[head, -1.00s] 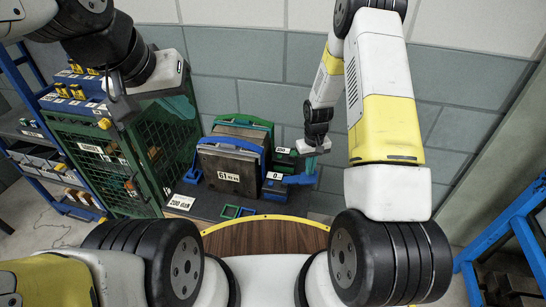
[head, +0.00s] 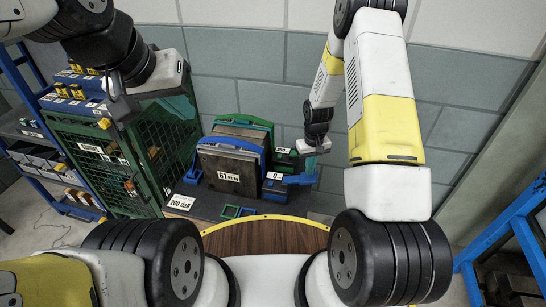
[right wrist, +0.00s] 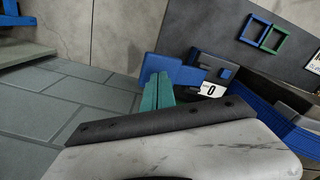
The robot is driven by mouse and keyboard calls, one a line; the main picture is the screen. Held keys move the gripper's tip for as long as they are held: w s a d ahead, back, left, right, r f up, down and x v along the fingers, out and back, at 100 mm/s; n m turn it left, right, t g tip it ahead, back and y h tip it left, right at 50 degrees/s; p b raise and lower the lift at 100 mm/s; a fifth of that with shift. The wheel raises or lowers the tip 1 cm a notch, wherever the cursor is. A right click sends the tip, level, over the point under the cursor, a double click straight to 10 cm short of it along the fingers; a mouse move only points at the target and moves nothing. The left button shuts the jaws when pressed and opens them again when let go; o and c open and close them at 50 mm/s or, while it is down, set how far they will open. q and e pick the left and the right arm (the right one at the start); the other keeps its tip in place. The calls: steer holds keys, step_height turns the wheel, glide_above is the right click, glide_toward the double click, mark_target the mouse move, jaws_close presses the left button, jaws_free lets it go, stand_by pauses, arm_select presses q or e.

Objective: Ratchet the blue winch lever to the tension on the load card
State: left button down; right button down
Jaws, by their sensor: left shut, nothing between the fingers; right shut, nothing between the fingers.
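The blue winch (head: 273,188) stands right of a grey mould block with a blue strap; its small display (head: 276,176) reads 0. Its blue lever (head: 299,180) sticks out to the right, and also shows in the right wrist view (right wrist: 178,72). My right gripper (head: 309,168) is shut and empty, its teal fingertips at the lever's outer end; I cannot tell whether they touch. In the right wrist view the fingers (right wrist: 157,92) overlap the lever's end. The white load card (head: 181,202) lies at the bench's front left and starts with 200. My left gripper (head: 180,106) is shut and empty by the green cage.
The mould block (head: 228,172) is labelled 61. A green winch (head: 285,158) with its own display stands behind the blue one. A green mesh cage (head: 100,165) stands at left. Small green and blue square frames (head: 237,211) lie at the bench's front. A blue rack stands at right.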

mark_target(309, 177)
steer(key=shift+f, duration=0.15)
stand_by(0.4)
steer(key=shift+f, duration=2.8)
steer(key=shift+r, duration=2.95)
stand_by(1.0)
stand_by(0.5)
